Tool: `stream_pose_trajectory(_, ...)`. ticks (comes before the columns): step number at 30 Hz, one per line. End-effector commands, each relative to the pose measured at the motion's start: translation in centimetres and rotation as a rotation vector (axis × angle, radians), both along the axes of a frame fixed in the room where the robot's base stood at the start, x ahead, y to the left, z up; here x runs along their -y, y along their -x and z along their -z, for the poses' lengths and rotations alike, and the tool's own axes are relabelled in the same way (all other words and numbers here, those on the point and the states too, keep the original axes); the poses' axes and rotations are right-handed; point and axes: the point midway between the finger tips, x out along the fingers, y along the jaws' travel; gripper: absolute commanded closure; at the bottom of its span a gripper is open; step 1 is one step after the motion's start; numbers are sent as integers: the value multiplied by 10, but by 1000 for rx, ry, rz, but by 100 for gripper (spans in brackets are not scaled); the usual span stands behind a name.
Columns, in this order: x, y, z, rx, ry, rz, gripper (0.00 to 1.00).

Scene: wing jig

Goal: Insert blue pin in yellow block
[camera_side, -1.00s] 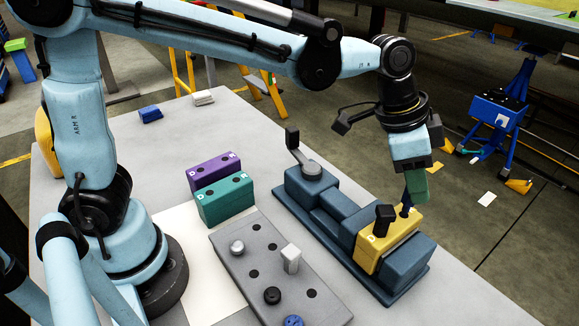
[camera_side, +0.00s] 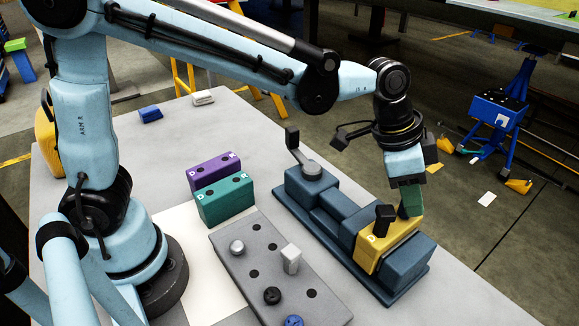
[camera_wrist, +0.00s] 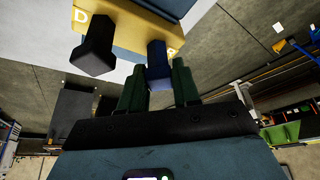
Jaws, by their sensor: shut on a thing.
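The yellow block (camera_side: 370,259) sits in the blue-grey jig (camera_side: 330,222), a black pin (camera_side: 384,217) standing in its end marked D. My gripper (camera_side: 411,208) is right above the block's other end, its green fingertips close to the top. In the wrist view it is shut on a blue pin (camera_wrist: 157,62), which points at the block (camera_wrist: 128,24) near the R mark. The pin's lower end meets or overlaps the block there; I cannot tell how deep it sits. In the side view the fingers mostly hide this pin. The black pin (camera_wrist: 97,48) also shows in the wrist view.
A grey pin tray (camera_side: 225,243) holds several pins, one with a blue top (camera_side: 294,321). Purple (camera_side: 213,168) and teal (camera_side: 224,201) blocks stand behind it. A lever clamp (camera_side: 303,160) rises at the jig's far end.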

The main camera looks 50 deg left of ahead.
Motion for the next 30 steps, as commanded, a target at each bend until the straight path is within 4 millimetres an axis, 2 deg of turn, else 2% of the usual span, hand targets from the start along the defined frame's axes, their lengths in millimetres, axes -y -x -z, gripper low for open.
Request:
stream_pose_trajectory(4,0,0,0,0,0,0,99)
stream_pose_trajectory(5,0,0,0,0,0,0,67)
stream_pose_trajectory(9,0,0,0,0,0,0,46)
stream_pose_trajectory(11,0,0,0,0,0,0,39)
stream_pose_trajectory(22,-2,1,-5,0,0,0,39)
stream_pose_trajectory(26,-6,6,-19,0,0,-1,39)
stream_pose_trajectory(30,-14,12,-43,0,0,-2,39)
